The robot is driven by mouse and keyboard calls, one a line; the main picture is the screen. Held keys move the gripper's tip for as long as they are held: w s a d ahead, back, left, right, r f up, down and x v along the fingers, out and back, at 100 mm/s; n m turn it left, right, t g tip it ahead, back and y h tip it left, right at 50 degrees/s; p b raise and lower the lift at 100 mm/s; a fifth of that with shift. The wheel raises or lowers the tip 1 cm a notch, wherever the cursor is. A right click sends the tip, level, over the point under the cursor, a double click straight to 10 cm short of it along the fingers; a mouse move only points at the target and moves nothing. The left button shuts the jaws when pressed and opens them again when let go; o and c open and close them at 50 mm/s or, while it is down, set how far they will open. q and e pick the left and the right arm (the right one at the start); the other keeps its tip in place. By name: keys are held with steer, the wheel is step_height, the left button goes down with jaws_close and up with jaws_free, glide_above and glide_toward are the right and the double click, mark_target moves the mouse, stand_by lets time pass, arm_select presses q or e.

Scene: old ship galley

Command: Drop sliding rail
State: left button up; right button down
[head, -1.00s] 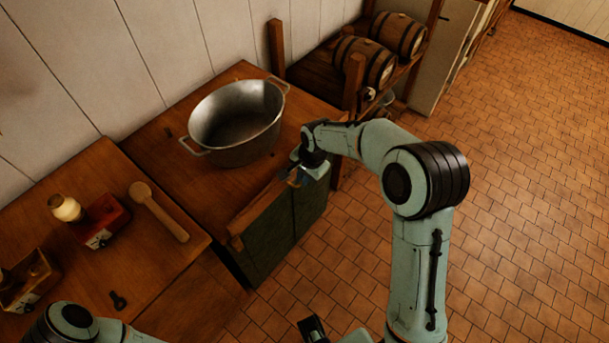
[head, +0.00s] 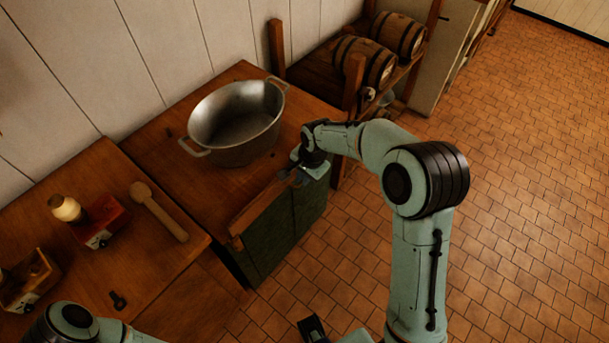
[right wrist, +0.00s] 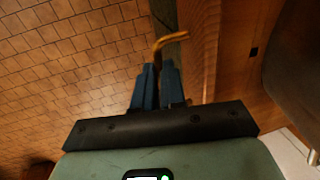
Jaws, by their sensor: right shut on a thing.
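My right gripper (head: 297,177) is at the front edge of the stove-like counter, near the right end of the wooden rail (head: 258,208) that runs along this edge. In the right wrist view its blue fingers (right wrist: 157,72) are shut on a thin, bent, brass-coloured piece (right wrist: 171,39), which sticks out past the fingertips. Where this piece joins the rail or counter is not clear.
A large metal pot (head: 238,125) stands on the counter behind the rail. On the left table are a wooden spoon (head: 158,211), a red box (head: 104,220) and a small open wooden box (head: 28,282). Two barrels (head: 363,62) lie on a rack behind. Tiled floor lies open to the right.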

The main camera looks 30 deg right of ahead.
stand_by(0.3)
step_height(320, 180, down, 5)
steer(key=b, duration=0.2)
steer(key=shift+s+f+b, duration=0.15)
steer(key=shift+f+b, duration=0.05)
steer(key=shift+b, duration=0.2)
steer(key=c, duration=1.2)
jaws_free()
step_height(320, 180, up, 13)
steer(key=s+d+p, duration=0.1)
steer(key=s, duration=0.1)
steer(key=shift+s, duration=0.1)
